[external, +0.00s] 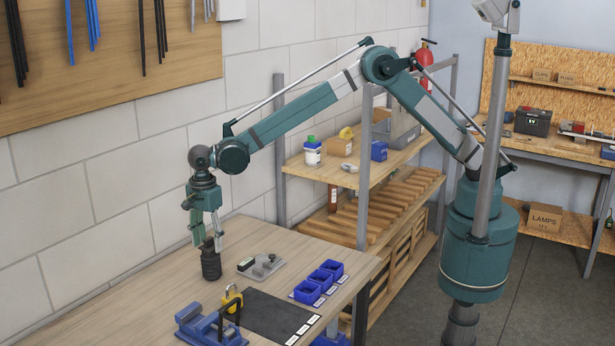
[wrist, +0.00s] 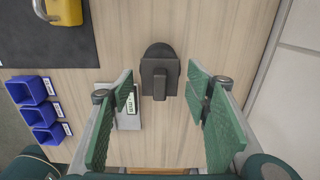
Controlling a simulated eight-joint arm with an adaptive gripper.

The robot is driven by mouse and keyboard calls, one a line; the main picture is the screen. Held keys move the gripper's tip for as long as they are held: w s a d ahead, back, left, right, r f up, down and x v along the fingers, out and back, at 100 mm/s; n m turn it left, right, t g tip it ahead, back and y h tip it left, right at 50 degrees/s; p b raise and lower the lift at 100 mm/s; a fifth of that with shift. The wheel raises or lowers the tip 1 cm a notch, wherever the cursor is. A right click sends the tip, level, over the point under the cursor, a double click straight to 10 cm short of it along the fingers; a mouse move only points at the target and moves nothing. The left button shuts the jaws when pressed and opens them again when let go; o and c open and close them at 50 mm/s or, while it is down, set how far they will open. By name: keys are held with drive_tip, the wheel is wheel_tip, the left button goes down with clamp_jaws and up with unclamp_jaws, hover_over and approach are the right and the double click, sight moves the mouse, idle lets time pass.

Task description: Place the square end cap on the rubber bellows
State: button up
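The rubber bellows (external: 211,266) is a black ribbed upright piece on the wooden bench. It also shows in the wrist view as a dark rounded shape (wrist: 158,49). The dark grey square end cap (wrist: 160,70), with a raised block on it, lies over the bellows and covers most of its top. The cap appears to rest on the bellows; I cannot tell whether it is fully seated or centred. My gripper (external: 208,239) is just above the bellows, pointing down. In the wrist view my gripper (wrist: 162,98) is open, with green fingers either side of the cap and visible gaps.
A grey fixture with a label (external: 262,266) stands right of the bellows. Blue bins (external: 318,281) line the bench edge beside a black mat (external: 272,316). A yellow padlock (external: 231,298) and a blue vise (external: 209,326) are at the front. Bench left of the bellows is clear.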

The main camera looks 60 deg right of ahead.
sight(208, 238)
drive_tip(key=shift+r, duration=0.1)
idle(0.3)
wheel_tip(208, 238, up, 12)
idle(0.7)
drive_tip(key=shift+r, duration=0.15)
idle(0.4)
